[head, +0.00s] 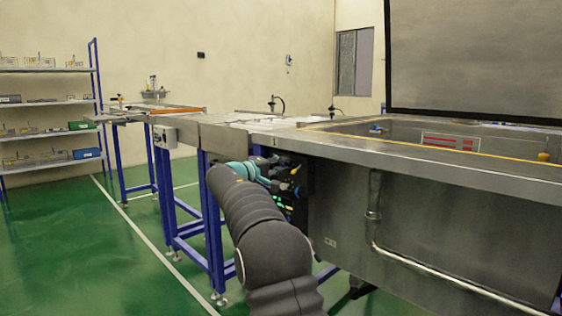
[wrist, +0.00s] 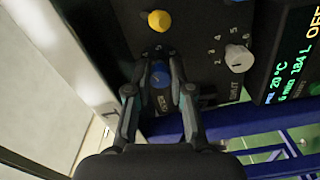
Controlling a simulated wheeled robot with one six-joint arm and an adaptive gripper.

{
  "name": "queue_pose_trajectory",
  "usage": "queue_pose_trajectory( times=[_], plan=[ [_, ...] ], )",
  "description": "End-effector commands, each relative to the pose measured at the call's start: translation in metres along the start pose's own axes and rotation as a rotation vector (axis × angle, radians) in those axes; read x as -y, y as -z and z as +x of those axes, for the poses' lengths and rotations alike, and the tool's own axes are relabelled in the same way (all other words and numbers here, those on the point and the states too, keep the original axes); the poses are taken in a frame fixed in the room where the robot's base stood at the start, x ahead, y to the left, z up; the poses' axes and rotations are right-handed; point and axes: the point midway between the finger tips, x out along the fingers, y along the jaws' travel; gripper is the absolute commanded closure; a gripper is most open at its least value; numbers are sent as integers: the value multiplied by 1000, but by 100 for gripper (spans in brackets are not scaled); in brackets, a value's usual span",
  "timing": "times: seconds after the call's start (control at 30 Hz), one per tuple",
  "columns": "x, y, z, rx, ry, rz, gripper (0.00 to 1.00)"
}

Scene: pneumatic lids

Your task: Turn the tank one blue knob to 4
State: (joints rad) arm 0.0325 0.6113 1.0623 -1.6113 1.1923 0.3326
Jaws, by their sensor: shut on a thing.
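The blue knob (wrist: 158,74) sits on a dark control panel (wrist: 112,42) in the wrist view. My gripper (wrist: 158,68) has one finger on each side of it and is shut on it. The knob's pointer and much of its scale are hidden by the fingers, so I cannot tell its setting. In the head view my arm reaches to the panel on the front of the steel tank bench, and the blue knob cannot be made out there.
A yellow knob (wrist: 159,21) is above the blue one, and a white knob (wrist: 239,57) with a numbered scale is to its right. A lit display (wrist: 292,70) stands further right. In the head view a steel tank (head: 430,205) fills the right side; green floor (head: 80,255) is open at left.

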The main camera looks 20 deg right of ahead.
Motion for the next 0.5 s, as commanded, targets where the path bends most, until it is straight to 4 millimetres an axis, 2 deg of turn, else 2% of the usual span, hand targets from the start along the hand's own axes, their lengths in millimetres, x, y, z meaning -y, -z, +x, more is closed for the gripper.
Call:
queue_pose_trajectory(
  times=[0.2, 0.5],
  plan=[
    [-2, 1, 0, -3, -1, -90, 100],
    [-1, 1, 0, -3, -2, -134, 100]
  ],
)
